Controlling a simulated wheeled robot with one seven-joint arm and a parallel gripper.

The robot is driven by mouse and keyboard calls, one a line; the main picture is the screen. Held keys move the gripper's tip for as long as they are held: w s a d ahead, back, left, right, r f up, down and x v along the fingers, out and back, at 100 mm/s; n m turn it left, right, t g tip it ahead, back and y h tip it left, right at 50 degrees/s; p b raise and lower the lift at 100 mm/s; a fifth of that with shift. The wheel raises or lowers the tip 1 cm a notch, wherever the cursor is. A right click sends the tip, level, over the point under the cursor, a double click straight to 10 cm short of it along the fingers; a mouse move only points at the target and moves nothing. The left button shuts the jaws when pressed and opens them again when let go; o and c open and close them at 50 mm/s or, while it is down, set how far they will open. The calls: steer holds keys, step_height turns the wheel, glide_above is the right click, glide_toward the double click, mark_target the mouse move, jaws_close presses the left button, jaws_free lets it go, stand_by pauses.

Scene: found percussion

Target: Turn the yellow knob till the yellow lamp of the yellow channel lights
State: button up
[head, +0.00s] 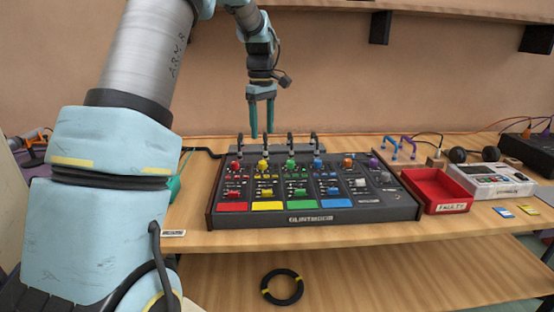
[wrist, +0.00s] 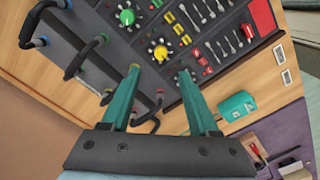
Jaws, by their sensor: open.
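The yellow knob (head: 263,164) sits near the top of the second channel from the left on the dark console (head: 345,216). In the wrist view the yellow knob (wrist: 160,52) shows just beyond the fingertips, with a pale dial ring around it. My gripper (head: 262,134) points down above the back edge of the console. Its two teal fingers are apart and empty in the wrist view (wrist: 159,71), not touching the knob. Small coloured lamps or buttons lie beside the knob; I cannot tell whether a yellow lamp is lit.
A red knob (head: 235,165) and a green knob (head: 291,164) flank the yellow one. Black upright cable loops (wrist: 86,56) stand along the console's back edge, close to my fingers.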

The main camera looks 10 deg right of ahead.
mark_target(263, 162)
step_height(263, 162, down, 10)
steer(key=shift+a+f+p, duration=0.1)
steer(key=shift+p, duration=0.6)
jaws_close()
